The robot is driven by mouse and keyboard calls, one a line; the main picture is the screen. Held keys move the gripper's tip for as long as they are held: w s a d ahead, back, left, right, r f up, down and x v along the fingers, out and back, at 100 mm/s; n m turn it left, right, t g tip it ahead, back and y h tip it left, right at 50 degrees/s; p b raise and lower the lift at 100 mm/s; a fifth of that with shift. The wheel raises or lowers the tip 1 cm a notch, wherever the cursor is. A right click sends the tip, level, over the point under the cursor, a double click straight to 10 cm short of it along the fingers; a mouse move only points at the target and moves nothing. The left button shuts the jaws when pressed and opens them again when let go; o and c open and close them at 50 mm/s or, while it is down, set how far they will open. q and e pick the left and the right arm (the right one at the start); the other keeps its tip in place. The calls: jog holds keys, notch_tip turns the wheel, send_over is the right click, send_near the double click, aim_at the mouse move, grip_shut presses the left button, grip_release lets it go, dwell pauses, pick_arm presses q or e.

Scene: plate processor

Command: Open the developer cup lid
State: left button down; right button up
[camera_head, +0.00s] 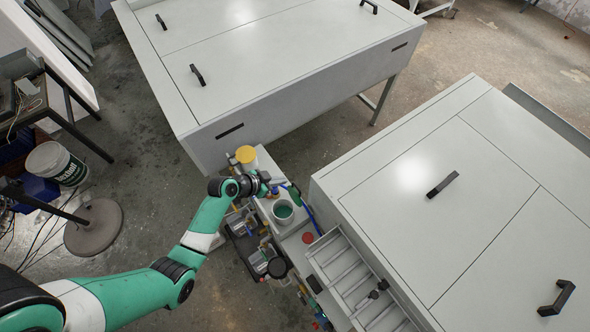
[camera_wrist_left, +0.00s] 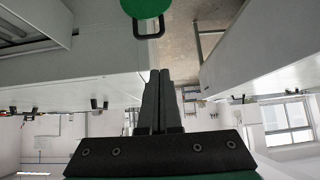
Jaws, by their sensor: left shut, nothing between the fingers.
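A pale cup (camera_head: 283,211) stands on the narrow bench between the two large grey machines, with a round green surface inside its rim. I cannot tell from the head view whether this green is a lid or the contents. In the left wrist view, a green disc (camera_wrist_left: 145,8) with a dark loop handle shows at the top edge, partly cut off. My left gripper (camera_head: 279,186) is just beyond the cup in the head view and looks apart from it. Its fingers (camera_wrist_left: 160,75) are together and empty in the wrist view. My right gripper is not in view.
A yellow-topped container (camera_head: 246,154) and a red lid (camera_head: 308,238) are on or beside the bench. A slatted metal rack (camera_head: 350,275) adjoins the right machine (camera_head: 480,190). The left machine (camera_head: 270,60) stands behind the bench. Dark trays (camera_head: 250,245) with small items lie at its left.

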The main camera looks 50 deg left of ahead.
aim_at(295, 184)
pick_arm(q)
jog(key=b+x, duration=0.2)
jog(key=x, duration=0.1)
jog(key=s+b+x, duration=0.1)
jog(key=b+x, duration=0.2)
jog(key=d+f+b+x, duration=0.1)
jog(key=b+x, duration=0.2)
jog(key=shift+d+f, duration=0.1)
jog(key=shift+f, duration=0.15)
jog(key=shift+w+f, duration=0.2)
